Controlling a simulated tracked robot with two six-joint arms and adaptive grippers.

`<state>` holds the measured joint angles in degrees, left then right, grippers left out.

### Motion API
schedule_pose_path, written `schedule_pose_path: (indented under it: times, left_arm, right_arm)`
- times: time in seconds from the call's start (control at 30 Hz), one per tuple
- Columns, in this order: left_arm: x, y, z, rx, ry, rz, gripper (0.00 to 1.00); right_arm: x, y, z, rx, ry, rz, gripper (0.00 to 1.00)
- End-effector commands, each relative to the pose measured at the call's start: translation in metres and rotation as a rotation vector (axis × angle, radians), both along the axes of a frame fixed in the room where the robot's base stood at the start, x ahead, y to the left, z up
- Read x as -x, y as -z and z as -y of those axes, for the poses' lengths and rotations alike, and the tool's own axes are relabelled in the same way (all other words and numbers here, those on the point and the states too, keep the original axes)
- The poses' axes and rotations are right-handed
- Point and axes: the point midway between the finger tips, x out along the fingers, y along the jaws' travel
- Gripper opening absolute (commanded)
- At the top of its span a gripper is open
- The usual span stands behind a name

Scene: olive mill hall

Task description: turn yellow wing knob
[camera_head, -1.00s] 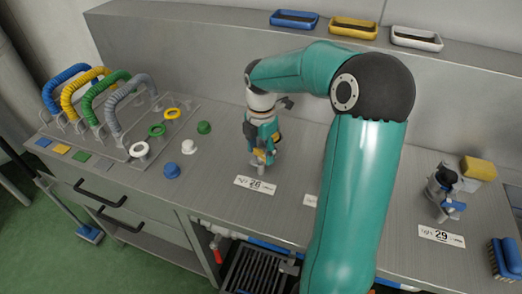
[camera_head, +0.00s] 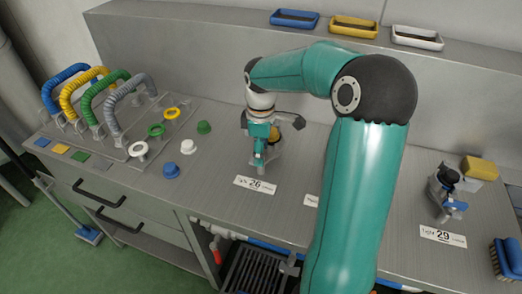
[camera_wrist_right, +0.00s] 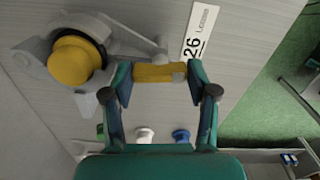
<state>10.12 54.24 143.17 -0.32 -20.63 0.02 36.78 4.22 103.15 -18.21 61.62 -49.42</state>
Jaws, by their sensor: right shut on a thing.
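The yellow wing knob (camera_wrist_right: 158,72) shows in the right wrist view as a short yellow bar between the fingertips of my right gripper (camera_wrist_right: 155,78). The gripper is shut on it, one finger at each end. The knob belongs to a grey metal fitting (camera_wrist_right: 110,37), which also carries a round yellow cap in a dark ring (camera_wrist_right: 75,62). In the head view my right gripper (camera_head: 260,155) points down at the bench behind the plate marked 26 (camera_head: 255,185) and hides most of the fitting. My left gripper is not in view.
A second fitting with a blue part (camera_head: 447,192) stands right of my right arm by the plate marked 29 (camera_head: 442,236). Coloured hoses (camera_head: 128,98) and several round caps (camera_head: 188,146) are on the left. Three small trays (camera_head: 352,28) lie on the back ledge.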

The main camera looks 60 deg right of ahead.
Motion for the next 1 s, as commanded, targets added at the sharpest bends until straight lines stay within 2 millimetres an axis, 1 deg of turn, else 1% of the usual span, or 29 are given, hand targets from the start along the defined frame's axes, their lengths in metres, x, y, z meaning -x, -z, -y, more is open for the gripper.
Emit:
schedule_pose_path:
  times: [1.0]
  left_arm:
    - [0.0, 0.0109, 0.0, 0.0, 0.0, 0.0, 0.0]
  right_arm:
    - [-0.0013, -0.001, 0.0008, 0.002, 0.963, 0.007, 0.23]
